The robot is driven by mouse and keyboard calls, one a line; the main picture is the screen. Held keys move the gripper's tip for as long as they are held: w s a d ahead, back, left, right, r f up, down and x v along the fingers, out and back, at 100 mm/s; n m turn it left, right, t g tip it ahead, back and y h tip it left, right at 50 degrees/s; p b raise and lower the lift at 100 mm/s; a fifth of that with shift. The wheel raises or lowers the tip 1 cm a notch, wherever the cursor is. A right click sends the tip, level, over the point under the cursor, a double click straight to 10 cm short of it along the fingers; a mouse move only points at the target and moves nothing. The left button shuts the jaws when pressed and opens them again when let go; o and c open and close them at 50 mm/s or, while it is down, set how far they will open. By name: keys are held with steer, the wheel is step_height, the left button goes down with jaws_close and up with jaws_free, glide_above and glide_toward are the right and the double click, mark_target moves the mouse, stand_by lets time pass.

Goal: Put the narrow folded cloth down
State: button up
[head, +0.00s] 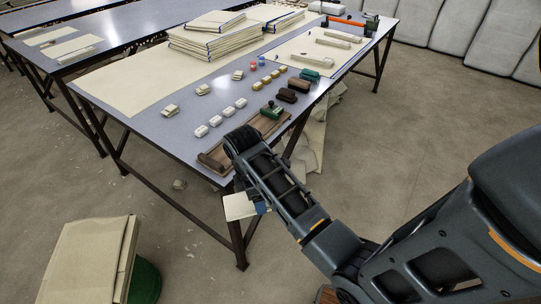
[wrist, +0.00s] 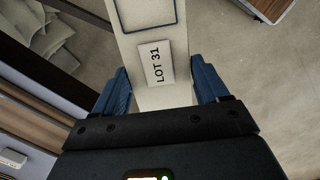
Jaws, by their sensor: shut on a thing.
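The narrow folded cloth (wrist: 159,100) is cream, with a dark blue border line and a pale label reading "LOT 31". In the wrist view it lies between the two blue fingers of my gripper (wrist: 160,85), which is shut on it. In the head view the cloth (head: 238,207) shows as a pale flat piece beside the blue fingertip of my gripper (head: 261,207). It is off the near edge of the grey table (head: 150,130), apparently below the tabletop and over the floor. My arm hides part of it.
Small blocks and a brown wooden strip (head: 213,161) lie near the table's near corner. Cloth stacks (head: 215,35) stand farther back. Crumpled cloth (head: 318,135) lies under the table. A large cream bundle (head: 85,262) sits on something green (head: 146,280) at lower left.

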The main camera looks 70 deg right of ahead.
steer(key=w+a+f+m, duration=0.3)
steer(key=a+f, duration=0.4)
steer(key=a, duration=0.4)
steer(key=w+a+f+m, duration=0.4)
steer(key=a+f, duration=0.3)
steer(key=a, duration=0.5)
steer(key=shift+w+m+y, duration=0.3)
steer(key=shift+w+y, duration=0.1)
steer(key=shift+w, duration=0.1)
steer(key=shift+f, duration=0.1)
